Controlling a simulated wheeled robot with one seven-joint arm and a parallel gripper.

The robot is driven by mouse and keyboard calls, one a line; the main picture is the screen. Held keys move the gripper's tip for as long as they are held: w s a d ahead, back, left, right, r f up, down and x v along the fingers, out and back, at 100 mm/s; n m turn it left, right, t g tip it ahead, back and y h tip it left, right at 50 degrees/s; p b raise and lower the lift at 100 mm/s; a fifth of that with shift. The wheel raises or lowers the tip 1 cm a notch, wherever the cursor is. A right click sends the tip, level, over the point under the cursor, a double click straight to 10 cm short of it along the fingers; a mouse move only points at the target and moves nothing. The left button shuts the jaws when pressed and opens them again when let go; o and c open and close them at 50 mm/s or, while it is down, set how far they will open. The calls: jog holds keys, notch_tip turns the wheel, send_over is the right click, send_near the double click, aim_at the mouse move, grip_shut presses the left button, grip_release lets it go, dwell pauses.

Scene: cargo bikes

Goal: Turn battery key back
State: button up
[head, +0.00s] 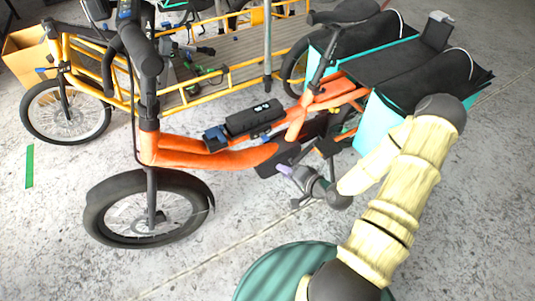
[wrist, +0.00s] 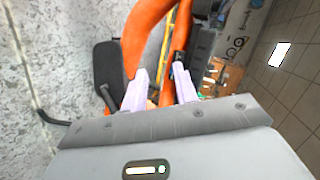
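The orange cargo bike (head: 200,155) stands in front of me. A long black battery (head: 254,117) with white marks lies on top of its lower frame tube. A small blue part (head: 214,132) sits at the battery's left end; I cannot tell whether it is the key. My gripper (head: 286,170) is beside the bike, low and near the crank area, below and right of the battery. In the wrist view my gripper (wrist: 161,76) has its two pale lilac fingers apart, with orange frame between and beyond them. I see nothing held. The key cannot be made out clearly.
A yellow-framed cargo bike (head: 110,75) with a slatted bed stands behind. Turquoise and black panniers (head: 380,95) hang at the orange bike's rear. A ribbed green round object (head: 285,275) is at the bottom.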

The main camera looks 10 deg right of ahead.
aim_at(264, 137)
jog(key=d+f+m+t+b, duration=0.1)
jog(key=m+t, duration=0.1)
jog(key=d+f+m+t+h+b, duration=0.1)
jog(key=m+t+b, duration=0.1)
jog(key=w+d+f+m+t+b, duration=0.1)
jog(key=m+t+b, duration=0.1)
jog(key=shift+f, duration=0.35)
jog(key=shift+a, duration=0.1)
jog(key=b+x, duration=0.4)
jog(key=x, duration=1.3)
jog(key=shift+w+f, duration=0.15)
jog(key=shift+w, duration=0.1)
jog(key=shift+c, duration=0.2)
grip_shut()
